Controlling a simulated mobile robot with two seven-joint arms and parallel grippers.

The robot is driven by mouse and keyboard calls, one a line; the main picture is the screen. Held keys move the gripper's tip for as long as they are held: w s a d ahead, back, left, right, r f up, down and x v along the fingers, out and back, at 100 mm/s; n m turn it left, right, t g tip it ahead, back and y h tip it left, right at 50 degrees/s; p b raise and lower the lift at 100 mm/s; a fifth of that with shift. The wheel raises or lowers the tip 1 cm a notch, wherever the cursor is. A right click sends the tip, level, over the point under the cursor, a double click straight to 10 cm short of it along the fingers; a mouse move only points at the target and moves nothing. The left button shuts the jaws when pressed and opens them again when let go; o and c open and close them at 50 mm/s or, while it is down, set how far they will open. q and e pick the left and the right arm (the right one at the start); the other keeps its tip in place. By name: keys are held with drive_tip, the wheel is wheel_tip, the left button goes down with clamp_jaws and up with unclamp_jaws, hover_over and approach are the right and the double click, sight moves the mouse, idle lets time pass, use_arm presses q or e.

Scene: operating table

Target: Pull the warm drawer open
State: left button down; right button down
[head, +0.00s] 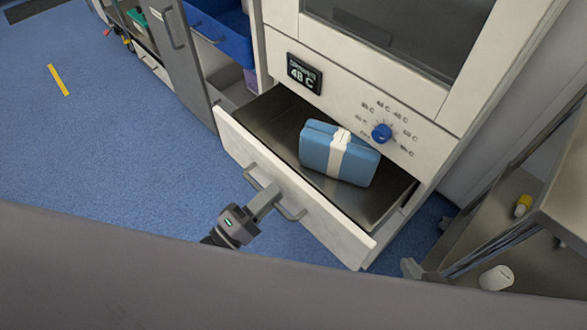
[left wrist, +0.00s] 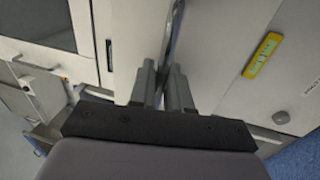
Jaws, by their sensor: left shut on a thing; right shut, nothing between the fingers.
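The warm drawer (head: 224,133) stands pulled out from the white cabinet in the head view, with its metal interior showing. A blue pack with a white band (head: 320,150) lies inside it. A grey bar handle (head: 291,214) runs along the drawer front. My left gripper (head: 262,203) is shut on this handle, in front of the drawer. In the left wrist view its two fingers (left wrist: 162,85) close on a thin grey bar against a pale panel. I do not make out my right gripper in either view.
Above the drawer are a display reading 48 C (head: 304,73) and a blue knob (head: 381,133). A grey cabinet door (head: 178,55) stands open at the left. A metal cart (head: 565,205) with bottles is close on the right. Blue floor (head: 100,150) is clear at the left.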

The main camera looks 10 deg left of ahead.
use_arm(q)
drive_tip(key=r+p+v, duration=0.1)
drive_tip(key=v, duration=0.6)
drive_tip(key=shift+s+a+r+p, duration=0.2)
drive_tip(key=shift+s+a+p, duration=0.05)
drive_tip(key=shift+p, duration=0.05)
drive_tip(key=c, duration=1.3)
unclamp_jaws()
drive_tip(key=shift+c, duration=0.2)
